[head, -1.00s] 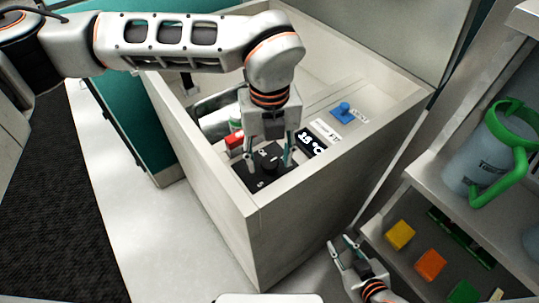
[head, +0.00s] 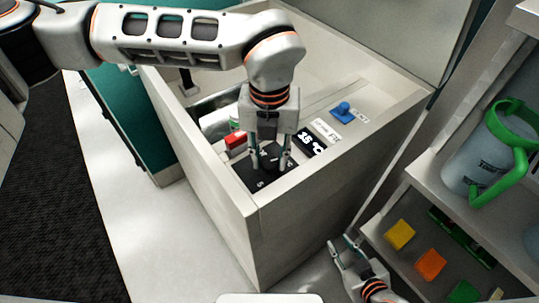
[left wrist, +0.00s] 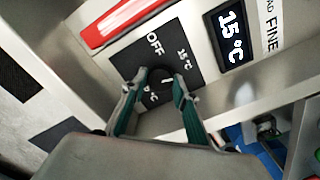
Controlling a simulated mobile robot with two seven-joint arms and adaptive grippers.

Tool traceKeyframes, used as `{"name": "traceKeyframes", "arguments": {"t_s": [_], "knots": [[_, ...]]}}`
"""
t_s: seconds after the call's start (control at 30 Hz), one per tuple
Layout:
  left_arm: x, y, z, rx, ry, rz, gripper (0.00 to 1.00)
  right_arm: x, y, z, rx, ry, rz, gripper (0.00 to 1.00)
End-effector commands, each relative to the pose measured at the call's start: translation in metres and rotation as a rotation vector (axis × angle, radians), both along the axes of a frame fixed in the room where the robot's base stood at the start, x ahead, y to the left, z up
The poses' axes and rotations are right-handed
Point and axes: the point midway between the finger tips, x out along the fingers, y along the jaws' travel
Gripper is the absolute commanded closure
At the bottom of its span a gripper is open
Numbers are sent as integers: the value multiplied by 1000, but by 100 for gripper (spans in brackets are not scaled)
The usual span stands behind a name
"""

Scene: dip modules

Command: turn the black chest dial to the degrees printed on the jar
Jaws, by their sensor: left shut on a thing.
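The black dial (head: 271,153) sits on a black plate (head: 247,175) on the chest's rim. My left gripper (head: 270,166) points down with one finger on each side of the dial and is shut on it. The left wrist view also shows the dial (left wrist: 160,86) between the green-padded fingers, with OFF and 15 °C marks around it on the plate. The display (head: 311,142) beside it reads 15 °C. I cannot pick out a jar with readable printed degrees. My right gripper (head: 341,240) is open and empty, low beside the shelf.
A red part (head: 235,140) lies left of the dial, and a blue knob (head: 343,108) is further right on the rim. A pitcher with a green handle (head: 490,155) stands on the right shelf, above yellow (head: 400,234) and orange (head: 431,262) blocks.

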Motion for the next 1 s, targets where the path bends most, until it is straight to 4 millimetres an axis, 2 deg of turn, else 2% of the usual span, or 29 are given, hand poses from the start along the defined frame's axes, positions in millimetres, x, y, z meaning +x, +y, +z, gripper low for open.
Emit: {"name": "traceKeyframes", "arguments": {"t_s": [1.0], "knots": [[2,-1,3,-1,-5,-965,93,0,0,0,-2,-1,0,74]]}}
